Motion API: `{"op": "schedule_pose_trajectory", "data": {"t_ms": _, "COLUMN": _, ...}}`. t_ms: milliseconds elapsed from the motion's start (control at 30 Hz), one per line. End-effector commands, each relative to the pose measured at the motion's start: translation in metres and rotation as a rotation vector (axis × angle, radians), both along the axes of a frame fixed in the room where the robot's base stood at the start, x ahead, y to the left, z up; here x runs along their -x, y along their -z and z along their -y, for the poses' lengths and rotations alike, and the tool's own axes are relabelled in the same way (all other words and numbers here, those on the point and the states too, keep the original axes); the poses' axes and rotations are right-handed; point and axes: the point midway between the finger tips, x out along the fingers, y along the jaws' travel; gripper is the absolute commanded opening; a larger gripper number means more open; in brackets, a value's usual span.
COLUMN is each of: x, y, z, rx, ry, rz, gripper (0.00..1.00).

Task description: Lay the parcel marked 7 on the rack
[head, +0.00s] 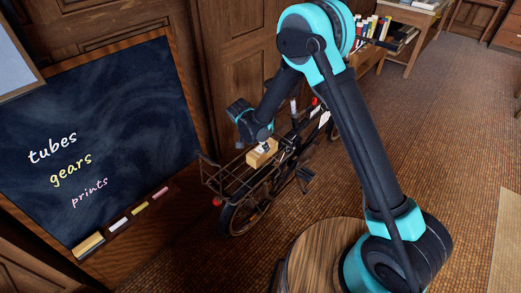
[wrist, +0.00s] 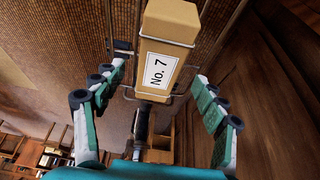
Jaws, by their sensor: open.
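The parcel (head: 262,154) is a tan box at the wire rack (head: 229,181) of a parked bicycle. In the wrist view the parcel (wrist: 168,28) shows a white label reading "No. 7". It appears to lie on the rack, whose wires (wrist: 127,92) show around and below it; the contact under it is hidden. My gripper (head: 264,146) is right at the parcel in the head view. In the wrist view my gripper (wrist: 160,78) has its fingers spread wide on either side of the parcel, with gaps and no grip on it.
The bicycle (head: 243,215) stands beside a wooden door (head: 238,60). A chalkboard (head: 100,130) reading "tubes", "gears", "prints" is at the left. A round wooden top (head: 318,255) is at the front. Books (head: 375,27) stand at the back. Tiled floor at the right is open.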

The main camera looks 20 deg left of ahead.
Motion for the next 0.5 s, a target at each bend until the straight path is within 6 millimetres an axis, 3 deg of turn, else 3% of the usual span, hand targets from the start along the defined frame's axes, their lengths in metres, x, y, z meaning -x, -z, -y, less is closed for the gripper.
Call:
{"op": "schedule_pose_trajectory", "data": {"t_ms": 200, "x": 0.014, "y": -0.036, "z": -0.006, "rx": 0.0, "ry": -0.001, "rz": 0.0, "gripper": 0.72}}
{"op": "schedule_pose_trajectory", "data": {"t_ms": 500, "x": 0.021, "y": -0.055, "z": -0.009, "rx": 0.0, "ry": 0.0, "rz": 0.0, "gripper": 0.72}}
